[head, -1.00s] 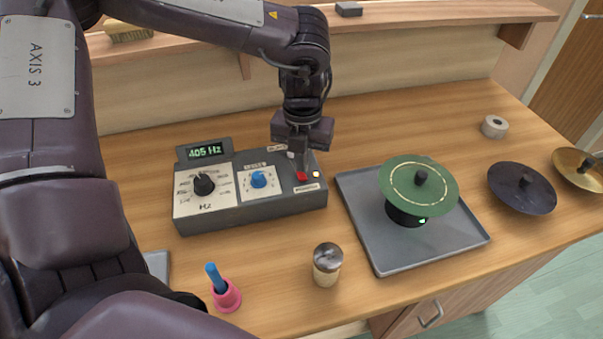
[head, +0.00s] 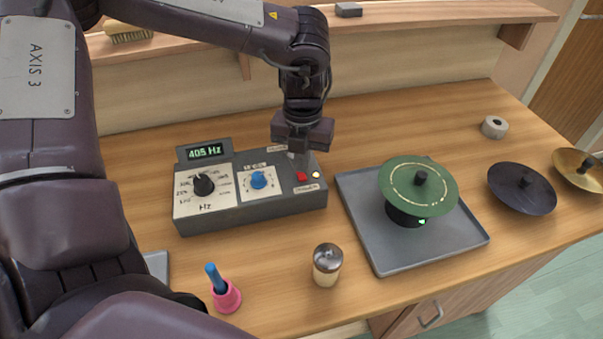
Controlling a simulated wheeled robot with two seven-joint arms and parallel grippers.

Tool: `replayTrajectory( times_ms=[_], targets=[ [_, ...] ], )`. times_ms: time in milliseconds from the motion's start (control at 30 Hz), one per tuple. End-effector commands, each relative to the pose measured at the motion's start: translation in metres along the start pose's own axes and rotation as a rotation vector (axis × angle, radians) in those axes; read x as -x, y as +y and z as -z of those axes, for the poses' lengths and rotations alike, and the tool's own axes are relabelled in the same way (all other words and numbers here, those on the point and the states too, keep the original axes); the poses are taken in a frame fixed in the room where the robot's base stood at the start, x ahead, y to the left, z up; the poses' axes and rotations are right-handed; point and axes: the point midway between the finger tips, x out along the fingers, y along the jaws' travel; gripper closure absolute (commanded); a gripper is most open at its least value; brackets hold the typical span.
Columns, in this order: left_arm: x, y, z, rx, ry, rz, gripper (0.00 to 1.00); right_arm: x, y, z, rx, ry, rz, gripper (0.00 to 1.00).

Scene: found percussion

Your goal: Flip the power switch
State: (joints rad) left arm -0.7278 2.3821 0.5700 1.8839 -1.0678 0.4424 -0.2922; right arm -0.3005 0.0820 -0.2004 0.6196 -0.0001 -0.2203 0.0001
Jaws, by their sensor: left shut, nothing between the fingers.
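The grey control box (head: 255,210) stands on the bench with its display (head: 205,151) lit at 405 Hz. The box also has a black dial (head: 204,184) and a blue knob (head: 259,179). My left gripper (head: 300,162) is shut and empty, pointing down just behind the red switch over the box's back right corner. The exact gap between its fingertips and the box is hard to tell. My right gripper is not in view.
A grey tray (head: 373,235) right of the box holds a green disc (head: 432,191) on a black stand with a green light. A shaker (head: 327,264) and a pink holder (head: 227,297) stand in front. Dark (head: 520,192) and brass discs (head: 575,172) lie right.

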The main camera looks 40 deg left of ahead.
Motion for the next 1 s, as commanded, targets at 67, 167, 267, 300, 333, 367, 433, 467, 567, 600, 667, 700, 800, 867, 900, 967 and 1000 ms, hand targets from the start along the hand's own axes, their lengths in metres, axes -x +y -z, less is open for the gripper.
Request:
replayTrajectory(
  times_ms=[67,167,267,300,333,367,433,467,567,600,667,700,800,867,900,967,1000],
  targets=[
    [0.0,0.0,0.0,0.0,0.0,0.0,1.0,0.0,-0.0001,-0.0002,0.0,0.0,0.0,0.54],
    [0.0,0.0,0.0,0.0,0.0,0.0,1.0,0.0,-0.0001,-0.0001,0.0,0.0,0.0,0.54],
    [0.0,0.0,0.0,0.0,0.0,0.0,1.0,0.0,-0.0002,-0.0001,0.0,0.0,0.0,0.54],
    [0.0,0.0,0.0,0.0,0.0,0.0,1.0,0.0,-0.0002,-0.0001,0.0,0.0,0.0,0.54],
    [0.0,0.0,0.0,0.0,0.0,0.0,1.0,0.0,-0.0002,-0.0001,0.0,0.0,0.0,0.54],
    [0.0,0.0,0.0,0.0,0.0,0.0,1.0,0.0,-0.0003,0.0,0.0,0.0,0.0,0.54],
    [0.0,0.0,0.0,0.0,0.0,0.0,1.0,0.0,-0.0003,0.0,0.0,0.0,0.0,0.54],
    [-0.0001,0.0,0.0,0.0,0.0,0.0,1.0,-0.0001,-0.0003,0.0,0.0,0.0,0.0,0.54],
    [-0.0009,0.0,0.0,0.0,0.0,0.0,1.0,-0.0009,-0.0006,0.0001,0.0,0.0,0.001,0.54],
    [-0.0014,0.0,0.0,0.0,0.0,0.0,1.0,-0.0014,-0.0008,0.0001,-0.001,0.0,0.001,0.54],
    [-0.0023,0.0,0.0,0.0,0.0,0.0,1.0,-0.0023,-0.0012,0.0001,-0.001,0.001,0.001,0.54],
    [-0.003,0.0,0.0,0.0,0.0,0.0,1.0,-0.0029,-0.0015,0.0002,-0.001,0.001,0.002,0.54],
    [-0.0045,0.0,0.0,0.0,0.0,0.0,1.0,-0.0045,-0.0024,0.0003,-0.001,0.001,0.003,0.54],
    [-0.0054,-0.0001,0.0,0.0,0.0,0.0,1.0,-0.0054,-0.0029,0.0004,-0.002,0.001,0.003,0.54],
    [-0.006,-0.0001,0.0,0.0,0.0,0.0,1.0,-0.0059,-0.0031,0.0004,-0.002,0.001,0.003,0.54],
    [-0.0069,-0.0001,0.0,0.0,0.0,0.0,1.0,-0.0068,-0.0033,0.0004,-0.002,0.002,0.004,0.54],
    [-0.0075,-0.0001,0.0,0.0,0.0,0.0,1.0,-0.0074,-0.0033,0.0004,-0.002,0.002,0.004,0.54]
  ],
)
